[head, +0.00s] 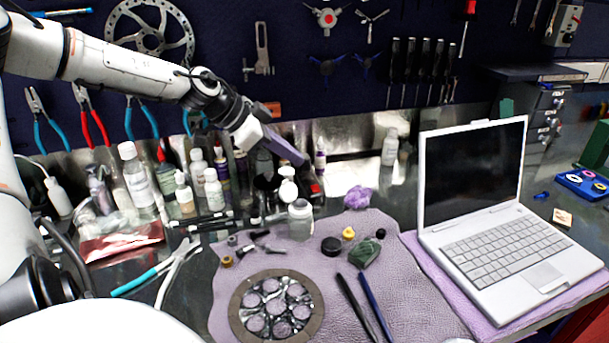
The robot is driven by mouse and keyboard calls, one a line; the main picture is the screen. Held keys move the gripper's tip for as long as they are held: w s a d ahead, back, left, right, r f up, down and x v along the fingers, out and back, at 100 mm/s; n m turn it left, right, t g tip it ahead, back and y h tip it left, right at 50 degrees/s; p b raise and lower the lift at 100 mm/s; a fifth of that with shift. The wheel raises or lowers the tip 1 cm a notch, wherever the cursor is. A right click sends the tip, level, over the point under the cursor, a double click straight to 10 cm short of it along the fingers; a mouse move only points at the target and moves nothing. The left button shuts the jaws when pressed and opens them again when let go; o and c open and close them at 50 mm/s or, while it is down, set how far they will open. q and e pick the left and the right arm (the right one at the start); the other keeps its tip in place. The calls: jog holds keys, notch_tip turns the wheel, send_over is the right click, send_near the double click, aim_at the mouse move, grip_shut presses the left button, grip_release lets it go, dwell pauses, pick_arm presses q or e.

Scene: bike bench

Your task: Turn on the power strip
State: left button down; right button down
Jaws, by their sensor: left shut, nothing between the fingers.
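My left arm reaches in from the upper left over the bench. Its gripper (301,162) is shut and empty, pointing down and right toward the back of the bench. Just below the fingertips is a small dark object with a red part (315,188). It may be the power strip's switch, but it is too small and too covered to be sure. I cannot tell whether the fingertips touch it. No power strip shows clearly elsewhere. My right gripper is not in view.
Several bottles (137,178) crowd the back left, beside the gripper. An open laptop (500,220) stands at right. A purple mat (420,300) holds small parts. Tools hang on the back wall.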

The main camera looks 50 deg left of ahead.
aim_at(318, 186)
pick_arm(q)
jog(key=w+f, duration=0.1)
jog(key=f, duration=0.1)
jog(key=w+f, duration=0.1)
jog(key=f, duration=0.1)
jog(key=w+f, duration=0.1)
jog(key=f, duration=0.1)
jog(key=shift+w+d, duration=0.15)
jog(key=shift+d, duration=0.15)
jog(key=shift+a+f, duration=0.1)
jog(key=shift+f, duration=0.45)
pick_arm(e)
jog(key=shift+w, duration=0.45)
